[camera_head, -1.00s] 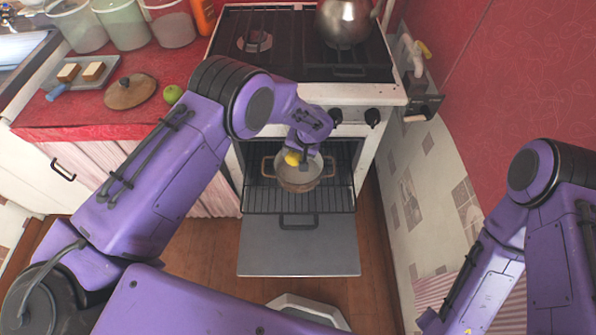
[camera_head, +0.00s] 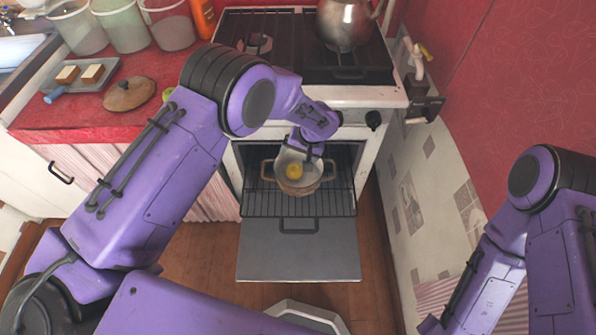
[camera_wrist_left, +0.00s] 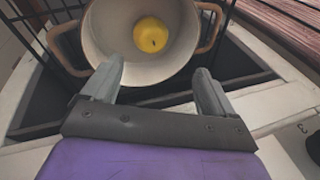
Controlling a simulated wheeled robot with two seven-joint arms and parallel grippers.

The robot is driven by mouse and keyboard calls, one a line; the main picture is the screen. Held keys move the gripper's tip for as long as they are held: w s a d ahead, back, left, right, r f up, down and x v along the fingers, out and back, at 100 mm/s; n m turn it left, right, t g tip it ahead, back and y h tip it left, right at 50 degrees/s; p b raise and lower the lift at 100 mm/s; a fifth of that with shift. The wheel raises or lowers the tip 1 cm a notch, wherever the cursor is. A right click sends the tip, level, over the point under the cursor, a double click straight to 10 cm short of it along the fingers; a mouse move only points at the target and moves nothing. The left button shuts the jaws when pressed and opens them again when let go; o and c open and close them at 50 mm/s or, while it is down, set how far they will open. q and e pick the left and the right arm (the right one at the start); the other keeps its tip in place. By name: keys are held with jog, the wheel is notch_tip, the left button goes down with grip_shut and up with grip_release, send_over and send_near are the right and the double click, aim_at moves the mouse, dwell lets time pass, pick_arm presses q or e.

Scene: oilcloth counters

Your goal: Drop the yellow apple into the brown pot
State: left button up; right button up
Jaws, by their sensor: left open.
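The yellow apple (camera_head: 294,171) lies inside the brown pot (camera_head: 298,188), which stands on the oven rack with a handle at each side. In the left wrist view the apple (camera_wrist_left: 151,35) rests against the pale inner wall of the pot (camera_wrist_left: 172,76). My left gripper (camera_head: 306,157) is above the pot's far side. In the left wrist view my left gripper (camera_wrist_left: 160,80) is open and empty, its two fingers apart at the pot's rim, with the apple beyond them. My right arm shows at the right, but its gripper is out of view.
The oven door (camera_head: 298,250) hangs open below the wire rack (camera_head: 262,200). A kettle (camera_head: 345,22) stands on the stove. The red counter (camera_head: 60,118) holds a lid (camera_head: 129,94), a tray (camera_head: 105,72) and several tubs. A patterned wall stands close right of the stove.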

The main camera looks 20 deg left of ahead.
pick_arm(q)
jog(key=v, duration=0.6)
jog(key=shift+r, duration=0.2)
jog(key=shift+s+f, duration=0.1)
